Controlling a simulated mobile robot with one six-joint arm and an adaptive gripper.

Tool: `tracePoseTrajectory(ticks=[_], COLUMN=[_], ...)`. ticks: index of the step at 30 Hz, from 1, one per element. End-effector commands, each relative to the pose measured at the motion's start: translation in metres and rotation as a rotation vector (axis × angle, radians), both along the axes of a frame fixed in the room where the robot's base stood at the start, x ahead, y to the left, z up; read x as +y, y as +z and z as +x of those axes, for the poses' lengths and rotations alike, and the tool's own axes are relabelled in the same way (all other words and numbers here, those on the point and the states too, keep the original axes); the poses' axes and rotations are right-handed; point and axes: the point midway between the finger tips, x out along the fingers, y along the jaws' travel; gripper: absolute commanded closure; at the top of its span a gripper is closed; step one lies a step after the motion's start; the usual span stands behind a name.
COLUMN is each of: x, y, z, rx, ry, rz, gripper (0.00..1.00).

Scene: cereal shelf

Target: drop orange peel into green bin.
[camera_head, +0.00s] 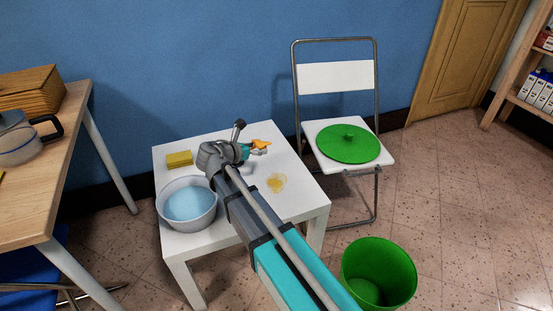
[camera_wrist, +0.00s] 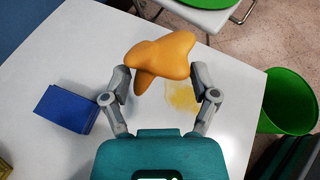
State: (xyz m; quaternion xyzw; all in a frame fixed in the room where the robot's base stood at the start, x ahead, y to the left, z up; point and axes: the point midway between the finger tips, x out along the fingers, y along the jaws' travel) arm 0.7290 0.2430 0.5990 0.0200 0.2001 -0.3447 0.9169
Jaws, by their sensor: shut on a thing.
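The orange peel (camera_head: 261,144) is at the tip of my gripper (camera_head: 252,149), over the back right part of the white table (camera_head: 305,202). In the wrist view the peel (camera_wrist: 160,55) sits between the two fingertips of my gripper (camera_wrist: 161,80), which is shut on it. It appears to be above the tabletop; the exact gap is hard to tell. The green bin (camera_head: 379,272) stands open on the floor, right of the table, and looks empty. The bin (camera_wrist: 290,100) also shows at the right of the wrist view. Its green lid (camera_head: 348,145) lies on the chair.
A yellow stain (camera_head: 277,182), a yellow sponge (camera_head: 179,159) and a bowl of water (camera_head: 188,204) are on the table. A blue block (camera_wrist: 66,108) shows in the wrist view. A folding chair (camera_head: 335,76) stands behind right. Floor around the bin is clear.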

Motion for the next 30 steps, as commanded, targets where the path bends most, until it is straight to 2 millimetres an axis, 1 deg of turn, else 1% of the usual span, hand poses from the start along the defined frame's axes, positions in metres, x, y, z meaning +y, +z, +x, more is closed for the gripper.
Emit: tracePoseTrajectory(ticks=[8,11,14,17,27,30], x=[0.000,-0.001,-0.004,-0.008,-0.029,-0.034], y=[0.000,-0.002,-0.006,-0.012,-0.039,-0.048], z=[0.000,0.003,0.011,0.022,0.077,0.090], rx=[0.000,0.000,0.000,0.000,0.000,0.000], ry=[0.000,0.000,-0.002,-0.001,-0.002,-0.001], rz=[0.000,0.000,0.000,0.000,0.000,0.000], gripper=[0.64,0.64,0.64,0.64,0.64,0.64])
